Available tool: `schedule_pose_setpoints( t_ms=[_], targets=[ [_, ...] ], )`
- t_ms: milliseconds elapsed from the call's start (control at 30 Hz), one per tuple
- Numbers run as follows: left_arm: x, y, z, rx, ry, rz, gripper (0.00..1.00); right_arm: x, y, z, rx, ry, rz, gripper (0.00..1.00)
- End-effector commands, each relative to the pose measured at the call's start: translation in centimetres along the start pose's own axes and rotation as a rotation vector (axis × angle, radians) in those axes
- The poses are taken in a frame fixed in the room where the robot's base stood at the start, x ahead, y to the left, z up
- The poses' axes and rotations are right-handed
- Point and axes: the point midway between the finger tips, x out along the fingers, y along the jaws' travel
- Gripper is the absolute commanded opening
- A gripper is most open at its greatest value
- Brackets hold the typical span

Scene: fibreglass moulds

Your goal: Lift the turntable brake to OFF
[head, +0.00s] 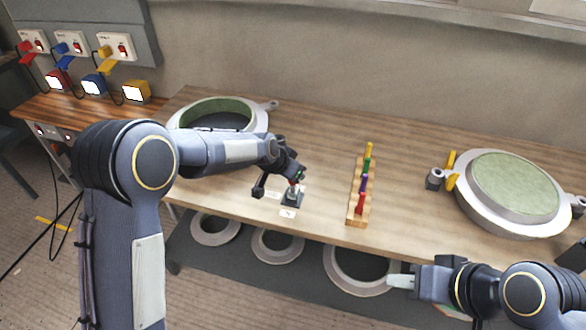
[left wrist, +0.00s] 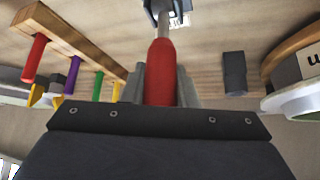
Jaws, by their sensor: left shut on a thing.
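The turntable brake is a small lever on a dark base plate (head: 291,199) near the front edge of the bench. Its red handle (left wrist: 161,75) stands between the two grey fingers of my left gripper (left wrist: 161,88) in the left wrist view. My left gripper (head: 295,179) is shut on this handle, and it hides most of the lever in the head view. A metal shaft (left wrist: 163,14) runs on from the red handle. White labels (head: 287,212) lie beside the base; their text is too small to read. My right gripper (head: 401,281) is in front of the bench, away from the brake; its finger gap is unclear.
A wooden rack (head: 356,208) with coloured handles stands right of the brake. A round mould with a green face (head: 515,183) is at the right, another ring-shaped one (head: 258,118) at back left. Rings (head: 278,258) lie on the shelf below.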

Motion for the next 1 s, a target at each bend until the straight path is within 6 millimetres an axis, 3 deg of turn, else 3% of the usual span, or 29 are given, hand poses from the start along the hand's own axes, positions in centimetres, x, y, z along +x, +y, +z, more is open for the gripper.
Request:
schedule_pose_setpoints(
  t_ms=[300, 333, 500, 800, 1000],
  targets=[
    [0.0, 0.0, 0.0, -0.008, -0.001, 0.001, 0.00, 0.0, 0.0, 0.0, 0.000, 0.000, 0.000, 0.36],
    [0.0, 0.0, 0.0, -0.008, -0.001, 0.001, 0.29, 0.0, 0.0, 0.0, 0.000, 0.000, 0.000, 0.36],
    [0.0, 0.0, 0.0, -0.006, 0.000, 0.001, 0.48, 0.0, 0.0, 0.0, 0.000, 0.000, 0.000, 0.36],
    [-0.3, 0.0, -0.1, -0.004, 0.002, 0.000, 0.48, 0.1, 0.0, 0.0, 0.000, 0.000, 0.000, 0.36],
    [-3.1, 0.0, -0.1, -0.003, 0.005, -0.001, 0.48, 0.5, 0.2, 0.2, 0.000, 0.000, 0.000, 0.36]
  ],
)
